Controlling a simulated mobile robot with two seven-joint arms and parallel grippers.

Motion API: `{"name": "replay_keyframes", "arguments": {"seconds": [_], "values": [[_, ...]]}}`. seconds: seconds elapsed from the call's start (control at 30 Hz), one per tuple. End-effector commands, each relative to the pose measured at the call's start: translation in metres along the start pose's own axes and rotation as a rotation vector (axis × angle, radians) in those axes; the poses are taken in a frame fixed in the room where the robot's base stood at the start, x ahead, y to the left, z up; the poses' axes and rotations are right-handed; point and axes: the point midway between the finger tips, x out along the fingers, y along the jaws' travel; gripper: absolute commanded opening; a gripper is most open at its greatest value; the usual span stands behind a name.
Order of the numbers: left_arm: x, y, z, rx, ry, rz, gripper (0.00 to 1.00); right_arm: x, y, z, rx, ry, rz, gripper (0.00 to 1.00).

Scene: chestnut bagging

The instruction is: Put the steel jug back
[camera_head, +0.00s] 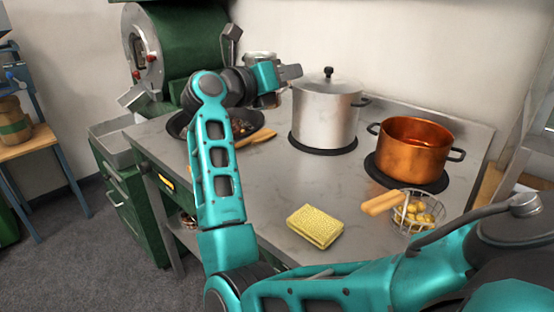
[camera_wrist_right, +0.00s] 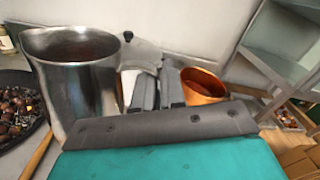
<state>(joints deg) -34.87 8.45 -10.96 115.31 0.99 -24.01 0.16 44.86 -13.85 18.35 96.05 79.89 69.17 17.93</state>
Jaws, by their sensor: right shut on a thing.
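The grasp itself is partly hidden. In the right wrist view the fingers (camera_wrist_right: 158,88) are close together, just right of the jug. I cannot tell whether the jug's base touches the counter. My left gripper is not in view.
A lidded steel pot (camera_head: 323,118) and a copper pot (camera_head: 412,151) stand on dark burners. A chestnut pan (camera_head: 182,124) lies near the green roaster (camera_head: 190,45). A yellow sponge (camera_head: 315,226) and a wire skimmer (camera_head: 432,207) lie in front. The counter's middle (camera_head: 270,180) is clear.

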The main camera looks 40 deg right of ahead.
Motion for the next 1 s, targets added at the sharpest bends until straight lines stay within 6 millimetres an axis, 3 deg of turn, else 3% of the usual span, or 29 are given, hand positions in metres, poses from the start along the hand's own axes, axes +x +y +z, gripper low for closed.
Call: {"name": "replay_keyframes", "arguments": {"seconds": [0.4,1.0], "values": [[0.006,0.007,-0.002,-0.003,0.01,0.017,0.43,0.001,0.044,-0.097,-0.003,-0.004,-0.001,0.0],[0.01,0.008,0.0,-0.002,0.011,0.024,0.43,0.002,0.074,-0.162,0.002,-0.003,0.0,0.0]]}}
